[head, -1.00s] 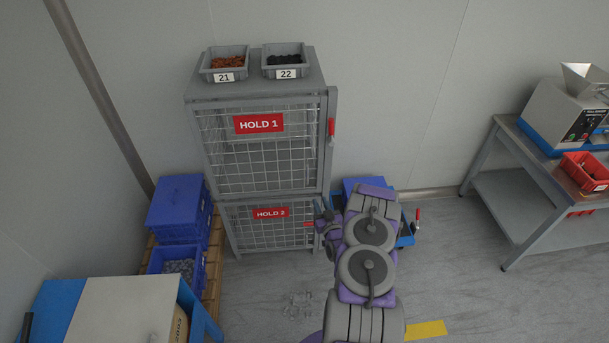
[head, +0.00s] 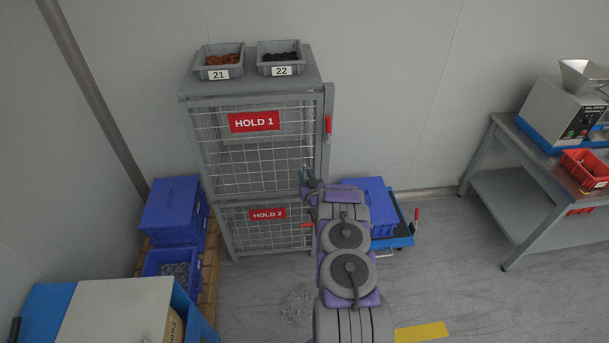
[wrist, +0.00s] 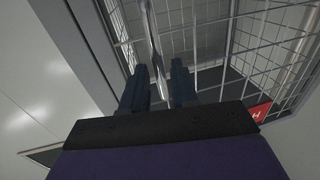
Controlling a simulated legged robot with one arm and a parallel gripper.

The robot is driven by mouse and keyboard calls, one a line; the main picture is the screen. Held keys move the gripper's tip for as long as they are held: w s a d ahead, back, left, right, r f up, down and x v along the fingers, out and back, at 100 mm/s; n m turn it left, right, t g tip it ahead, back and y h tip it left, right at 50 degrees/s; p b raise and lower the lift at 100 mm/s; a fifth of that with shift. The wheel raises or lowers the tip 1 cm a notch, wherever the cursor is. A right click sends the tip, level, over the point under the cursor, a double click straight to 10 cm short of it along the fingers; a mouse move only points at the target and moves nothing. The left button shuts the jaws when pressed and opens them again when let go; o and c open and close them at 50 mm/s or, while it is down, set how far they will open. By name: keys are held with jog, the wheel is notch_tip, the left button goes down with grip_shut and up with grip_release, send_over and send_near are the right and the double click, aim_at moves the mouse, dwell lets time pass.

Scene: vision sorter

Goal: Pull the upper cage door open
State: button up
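The upper cage door (head: 215,150) is a grey-framed wire mesh with a red HOLD 1 sign (head: 254,121). It looks shut. A red handle (head: 328,124) sits on the right post. My gripper (head: 309,176) is at the door's lower right corner, near the border between the two doors. In the wrist view, my gripper (wrist: 160,70) has its two dark fingers apart. A shiny metal bar (wrist: 152,35) in front of the mesh runs down between them. I cannot tell whether the fingers touch it.
The lower cage door (head: 265,237) carries a HOLD 2 sign. Two grey bins, 21 (head: 219,74) and 22 (head: 281,70), stand on top. Blue crates (head: 172,210) stand left, and a blue cart (head: 395,240) lies right behind my arm. Open floor lies at the right.

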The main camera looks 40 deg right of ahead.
jog(key=shift+x, duration=1.1)
jog(key=shift+c, duration=0.4)
jog(key=shift+s, duration=0.1)
grip_shut()
